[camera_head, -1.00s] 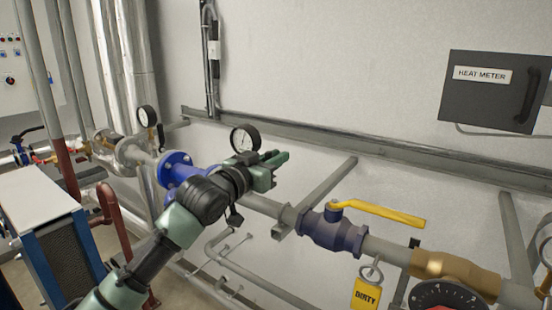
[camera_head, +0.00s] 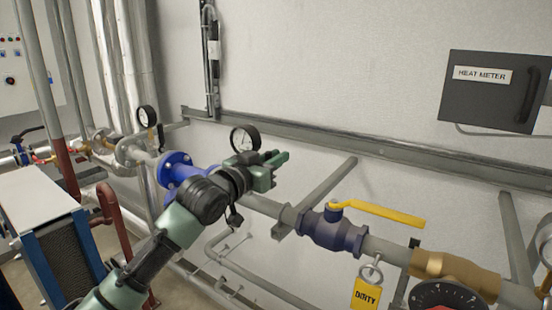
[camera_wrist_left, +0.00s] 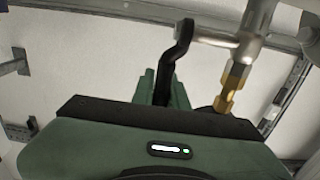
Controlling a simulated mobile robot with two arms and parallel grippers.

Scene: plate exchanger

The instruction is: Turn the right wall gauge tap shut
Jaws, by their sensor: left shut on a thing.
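In the head view a round white-faced gauge (camera_head: 245,139) with a black rim stands just behind my left gripper (camera_head: 272,162). Its tap is hidden there by the gripper. In the left wrist view the tap shows as a black cranked lever (camera_wrist_left: 181,45) on a silver valve body (camera_wrist_left: 245,42), with a brass fitting (camera_wrist_left: 233,82) below. The lever's lower end runs down between the fingers of my left gripper (camera_wrist_left: 164,88), which is shut on it. My right gripper is not in view.
A second gauge (camera_head: 147,116) stands further left. A blue flange (camera_head: 175,172) is close beside my wrist. To the right are a blue valve with a yellow lever (camera_head: 378,212), a yellow DIRTY tag (camera_head: 366,294) and a grey HEAT METER box (camera_head: 488,100).

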